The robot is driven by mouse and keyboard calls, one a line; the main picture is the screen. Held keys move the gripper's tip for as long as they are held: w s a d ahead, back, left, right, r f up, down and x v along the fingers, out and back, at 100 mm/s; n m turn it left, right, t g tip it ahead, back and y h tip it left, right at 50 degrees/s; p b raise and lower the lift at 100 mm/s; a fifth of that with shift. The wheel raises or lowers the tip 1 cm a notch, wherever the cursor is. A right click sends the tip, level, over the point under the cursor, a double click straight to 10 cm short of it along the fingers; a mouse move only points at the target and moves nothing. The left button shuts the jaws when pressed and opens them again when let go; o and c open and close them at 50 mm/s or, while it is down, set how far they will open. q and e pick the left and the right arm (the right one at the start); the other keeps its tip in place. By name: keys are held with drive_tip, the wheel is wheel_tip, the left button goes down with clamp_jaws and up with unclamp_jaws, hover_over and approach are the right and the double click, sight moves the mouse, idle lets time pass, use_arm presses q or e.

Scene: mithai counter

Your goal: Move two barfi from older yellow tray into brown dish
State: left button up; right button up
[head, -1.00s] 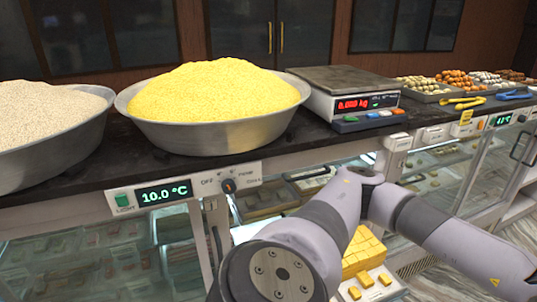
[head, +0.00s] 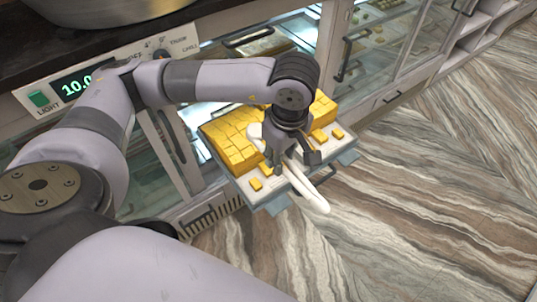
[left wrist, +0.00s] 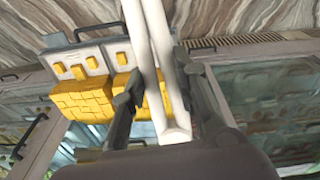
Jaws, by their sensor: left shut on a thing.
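My left gripper (head: 290,165) is over the barfi display below the counter, shut on pale white tongs (head: 314,196). In the left wrist view the tongs' two long arms (left wrist: 158,60) run between the fingers (left wrist: 155,88). Yellow barfi stand in blocks, one at left (head: 232,142) and one at right (head: 323,107), on a pale tray base (head: 243,179). Loose pieces (head: 255,184) lie along its front. The gripper and tongs hide the middle. I cannot tell which tray is older, or whether the tongs touch a barfi. I see no brown dish. My right gripper is out of view.
The tray display juts out from the glass-fronted counter (head: 395,45) over the striped floor (head: 420,200). A metal bowl (head: 110,8) and a temperature panel (head: 85,80) are at upper left. The floor at right is clear.

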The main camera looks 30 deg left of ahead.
sight(286, 155)
use_arm(q)
drive_tip(key=f+n, duration=0.1)
drive_tip(key=n, duration=0.1)
drive_tip(key=w+f+n+y+b, duration=0.1)
drive_tip(key=n, duration=0.2)
drive_tip(key=f+n+g, duration=0.1)
drive_tip(key=n, duration=0.2)
drive_tip(key=shift+w+a+f+b, duration=0.1)
drive_tip(key=shift+w+f+b, duration=0.05)
drive_tip(key=shift+b, duration=0.2)
drive_tip(key=w+a+f+n+g+h+b, duration=0.1)
drive_tip(key=f+n, duration=0.4)
drive_tip(key=n, duration=0.8)
drive_tip(key=w+a+f+n+g+h+b, duration=0.1)
drive_tip(key=f+n+h+b, duration=0.4)
drive_tip(key=n, duration=0.8)
drive_tip(key=a+g+h, duration=0.1)
drive_tip(key=a, duration=0.1)
drive_tip(key=shift+a+f+h, duration=0.2)
drive_tip(key=shift+a+h, duration=0.1)
drive_tip(key=shift+w+a+f+n+h, duration=0.15)
drive_tip(key=shift+n+h, duration=0.1)
drive_tip(key=shift+n, duration=0.3)
drive_tip(key=shift+w+d+f+n+h, duration=0.15)
drive_tip(key=shift+n+h, duration=0.1)
drive_tip(key=shift+n, duration=0.3)
drive_tip(key=shift+a+r, duration=0.1)
drive_tip(key=o, duration=0.5)
drive_tip(key=shift+o, duration=0.2)
drive_tip(key=shift+o, duration=0.6)
